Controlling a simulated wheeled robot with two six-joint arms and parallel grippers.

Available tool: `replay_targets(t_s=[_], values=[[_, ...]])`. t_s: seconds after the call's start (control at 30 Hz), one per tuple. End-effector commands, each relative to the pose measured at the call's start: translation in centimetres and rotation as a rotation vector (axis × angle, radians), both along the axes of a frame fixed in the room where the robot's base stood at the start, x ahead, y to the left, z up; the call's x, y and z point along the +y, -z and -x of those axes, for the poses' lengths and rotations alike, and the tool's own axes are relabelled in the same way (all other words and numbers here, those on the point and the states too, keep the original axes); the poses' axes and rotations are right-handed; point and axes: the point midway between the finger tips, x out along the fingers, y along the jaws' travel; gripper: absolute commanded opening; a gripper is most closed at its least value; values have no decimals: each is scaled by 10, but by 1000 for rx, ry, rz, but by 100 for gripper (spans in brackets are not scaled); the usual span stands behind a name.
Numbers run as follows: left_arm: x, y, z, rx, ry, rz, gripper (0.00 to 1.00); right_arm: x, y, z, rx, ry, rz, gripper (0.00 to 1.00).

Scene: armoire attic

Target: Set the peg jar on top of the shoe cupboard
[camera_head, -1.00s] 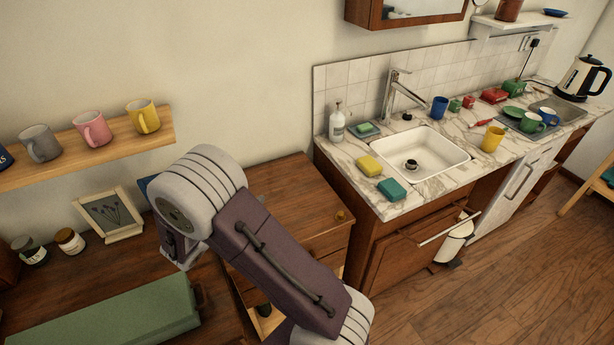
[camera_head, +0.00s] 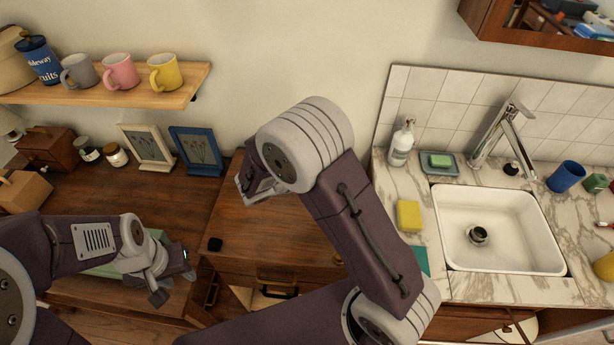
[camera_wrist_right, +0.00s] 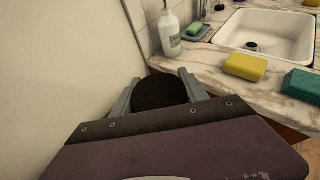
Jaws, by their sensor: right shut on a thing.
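My right gripper (camera_wrist_right: 162,92) is shut on a dark, round-topped thing (camera_wrist_right: 160,93), seen from above between its two fingers in the right wrist view. It is likely the peg jar, but its sides are hidden. In the head view the right wrist hides most of this gripper (camera_head: 255,190), which is raised over a brown wooden cabinet (camera_head: 240,225) with drawers. I cannot tell for sure whether this cabinet is the shoe cupboard. My left gripper (camera_head: 172,284) is open and empty, low over the left sideboard, in front of a green case (camera_head: 104,271).
The sideboard (camera_head: 85,200) holds two picture frames (camera_head: 196,150), small jars (camera_head: 115,155) and wooden boxes. A mug shelf (camera_head: 150,97) juts out above. At right, the marble sink counter (camera_head: 405,262) carries a soap bottle (camera_head: 401,145) and a yellow sponge (camera_head: 409,215).

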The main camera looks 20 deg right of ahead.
Motion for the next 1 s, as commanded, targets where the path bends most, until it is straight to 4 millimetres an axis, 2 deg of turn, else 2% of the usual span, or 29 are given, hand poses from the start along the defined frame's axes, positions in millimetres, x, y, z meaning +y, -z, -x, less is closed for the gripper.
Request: replay_targets(t_s=[0.2, 0.4, 0.63, 0.83, 1.0], values=[[0, 1, 0, 0, 0, 0, 36, -16, 33, -51, 1, 5, 2, 0], [0, 1, 0, 0, 0, 0, 36, -25, 54, -87, 0, 2, 1, 0], [0, 1, 0, 0, 0, 0, 36, -27, 61, -96, 0, 0, 1, 0], [0, 2, 0, 0, 0, 0, 36, -27, 94, -95, 2, 1, 2, 0], [0, 2, 0, 0, 0, 0, 36, -27, 99, -96, 0, 0, 1, 0]])
